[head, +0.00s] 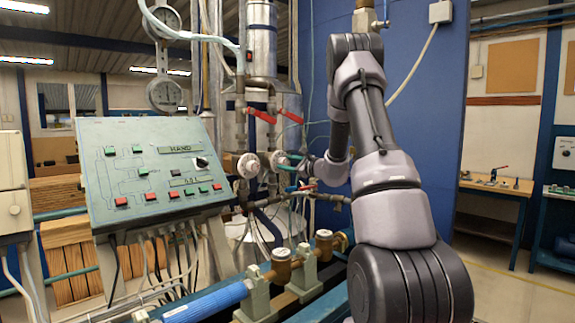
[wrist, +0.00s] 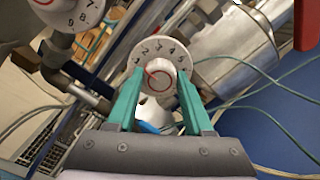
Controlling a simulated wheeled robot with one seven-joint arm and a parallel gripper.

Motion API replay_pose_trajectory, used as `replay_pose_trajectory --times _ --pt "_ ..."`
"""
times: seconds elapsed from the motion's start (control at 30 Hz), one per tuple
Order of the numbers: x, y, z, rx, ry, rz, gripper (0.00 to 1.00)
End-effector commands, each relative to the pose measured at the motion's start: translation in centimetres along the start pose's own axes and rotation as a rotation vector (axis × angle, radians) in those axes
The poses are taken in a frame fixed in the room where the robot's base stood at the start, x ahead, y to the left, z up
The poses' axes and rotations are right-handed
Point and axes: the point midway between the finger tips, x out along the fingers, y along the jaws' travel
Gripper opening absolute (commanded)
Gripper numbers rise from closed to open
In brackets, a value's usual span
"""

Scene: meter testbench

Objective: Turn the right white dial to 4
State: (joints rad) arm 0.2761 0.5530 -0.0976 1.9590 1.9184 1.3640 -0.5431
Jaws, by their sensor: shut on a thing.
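The right white dial (head: 277,158) sits on the pipework in front of the metal tank. In the wrist view its numbered face (wrist: 160,56) shows between my green fingers, with 2 to 5 along its upper rim. A red mark on its knob points up and left, towards the low numbers; the exact value is hard to read. My gripper (wrist: 161,78) is shut on the dial's knob, one finger on each side. In the head view my gripper (head: 291,166) reaches the dial from the right. The lower dial rim is partly hidden.
The left white dial (head: 248,165) is close beside, also at the top left of the wrist view (wrist: 68,14). Red valve levers (head: 262,116) sit above. A sloped control panel (head: 150,175) stands left, and brass-fitted pipes (head: 281,263) run below.

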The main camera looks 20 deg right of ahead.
Motion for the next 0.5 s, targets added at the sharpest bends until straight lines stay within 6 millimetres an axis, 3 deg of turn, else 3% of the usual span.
replay_pose_trajectory --times 0.5 --pt "-0.08 -0.07 -0.11 0.33 0.002 0.0 0.0"
